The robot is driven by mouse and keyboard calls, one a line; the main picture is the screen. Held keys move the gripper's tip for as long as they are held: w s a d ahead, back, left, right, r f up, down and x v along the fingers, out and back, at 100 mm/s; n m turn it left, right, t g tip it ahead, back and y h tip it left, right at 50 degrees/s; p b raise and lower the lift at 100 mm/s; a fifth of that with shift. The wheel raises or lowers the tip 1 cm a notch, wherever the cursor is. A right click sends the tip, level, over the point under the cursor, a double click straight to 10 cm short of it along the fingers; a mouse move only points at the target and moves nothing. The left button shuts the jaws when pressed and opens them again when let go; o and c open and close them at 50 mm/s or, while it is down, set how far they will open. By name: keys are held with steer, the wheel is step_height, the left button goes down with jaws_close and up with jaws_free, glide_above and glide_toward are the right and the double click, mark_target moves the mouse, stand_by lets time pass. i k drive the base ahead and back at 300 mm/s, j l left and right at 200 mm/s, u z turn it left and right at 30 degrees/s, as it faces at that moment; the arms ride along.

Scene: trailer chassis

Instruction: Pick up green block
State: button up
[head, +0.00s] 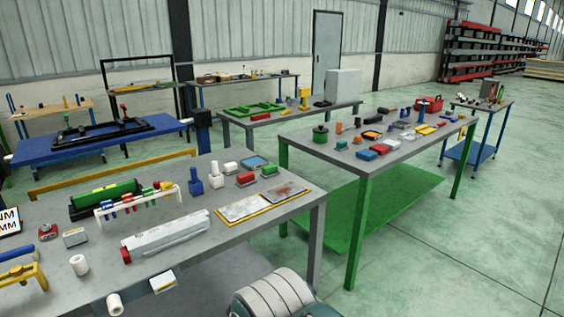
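A small green block (269,171) lies on the grey near table (215,245), toward its back right. Other green things are a long green cylinder on a black base (106,198) on the same table and a round green pot (320,133) on the second table. My gripper is not in view.
A white bar (165,235) lies nearer. A grey rounded ribbed object (272,293) shows at bottom centre. Green floor (430,240) is open at right.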

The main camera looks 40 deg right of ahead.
mark_target(270, 171)
steer(key=i+l, duration=0.45)
steer(key=l, duration=0.25)
steer(key=i+l+z, duration=0.15)
steer(key=i+l, duration=0.35)
steer(key=l, duration=0.25)
steer(key=i+l, duration=0.5)
steer(key=l, duration=0.15)
steer(key=i+l+z, duration=0.15)
steer(key=i+l, duration=0.35)
steer(key=l, duration=0.2)
